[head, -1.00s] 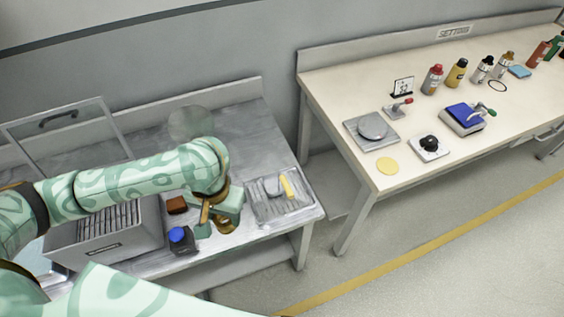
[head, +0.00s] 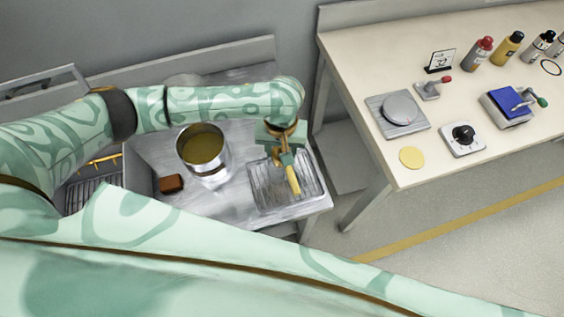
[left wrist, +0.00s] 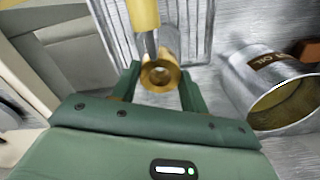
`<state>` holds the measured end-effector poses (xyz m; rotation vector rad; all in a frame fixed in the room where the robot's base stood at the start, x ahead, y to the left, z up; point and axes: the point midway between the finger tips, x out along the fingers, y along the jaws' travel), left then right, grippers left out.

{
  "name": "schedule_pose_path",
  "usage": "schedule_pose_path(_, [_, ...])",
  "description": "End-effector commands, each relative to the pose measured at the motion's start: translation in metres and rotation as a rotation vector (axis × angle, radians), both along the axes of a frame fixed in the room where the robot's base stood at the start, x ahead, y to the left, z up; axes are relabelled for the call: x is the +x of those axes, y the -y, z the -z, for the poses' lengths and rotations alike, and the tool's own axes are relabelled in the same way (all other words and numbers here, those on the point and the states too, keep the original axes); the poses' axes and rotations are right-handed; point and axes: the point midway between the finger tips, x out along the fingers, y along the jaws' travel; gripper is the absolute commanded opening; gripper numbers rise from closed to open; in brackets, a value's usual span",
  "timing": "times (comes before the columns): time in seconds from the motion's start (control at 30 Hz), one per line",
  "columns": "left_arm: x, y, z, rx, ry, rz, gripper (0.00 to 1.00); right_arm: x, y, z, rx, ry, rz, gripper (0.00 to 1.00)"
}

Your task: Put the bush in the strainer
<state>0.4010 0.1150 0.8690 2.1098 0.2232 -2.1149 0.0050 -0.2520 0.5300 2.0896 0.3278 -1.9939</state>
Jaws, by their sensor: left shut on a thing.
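My left gripper (head: 283,157) is over the ribbed tray (head: 262,203) on the metal bench. In the left wrist view the brass bush (left wrist: 160,74), a short hollow cylinder, sits between the two green fingers, and the gripper is shut on it. A brush with a yellow handle (head: 293,180) lies in the tray close by; it also shows in the left wrist view (left wrist: 143,14). A round grey thing (head: 183,79) at the back of the bench, mostly hidden behind my left arm, may be the strainer. My right gripper is out of view.
A metal tin (head: 204,150) with yellowish liquid stands left of the tray; its label ends in OIL. A brown block (head: 171,184) lies beside it. A pale table (head: 365,65) with a scale (head: 400,110) and bottles stands to the right, across a gap.

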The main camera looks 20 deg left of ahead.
Motion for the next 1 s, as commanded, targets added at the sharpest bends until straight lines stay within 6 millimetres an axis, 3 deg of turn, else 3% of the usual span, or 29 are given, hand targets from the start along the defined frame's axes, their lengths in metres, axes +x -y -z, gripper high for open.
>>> schedule_pose_path(0.2, [0.0, 0.0, 0.018, -0.001, 0.0, 0.002, 0.09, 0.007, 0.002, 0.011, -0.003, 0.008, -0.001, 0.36])
schedule_pose_path(0.43, [0.0, 0.001, 0.06, -0.001, -0.002, 0.001, 0.09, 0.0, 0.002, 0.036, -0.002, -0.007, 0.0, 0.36])
schedule_pose_path(0.93, [0.0, 0.0, 0.065, -0.002, 0.001, 0.0, 0.09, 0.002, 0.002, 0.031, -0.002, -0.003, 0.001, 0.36])
schedule_pose_path(0.97, [-0.001, 0.0, 0.065, -0.001, 0.0, 0.0, 0.52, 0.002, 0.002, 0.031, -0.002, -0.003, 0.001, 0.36])
schedule_pose_path(1.0, [-0.001, 0.0, 0.066, 0.0, -0.001, 0.001, 0.64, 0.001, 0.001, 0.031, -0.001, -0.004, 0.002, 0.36])
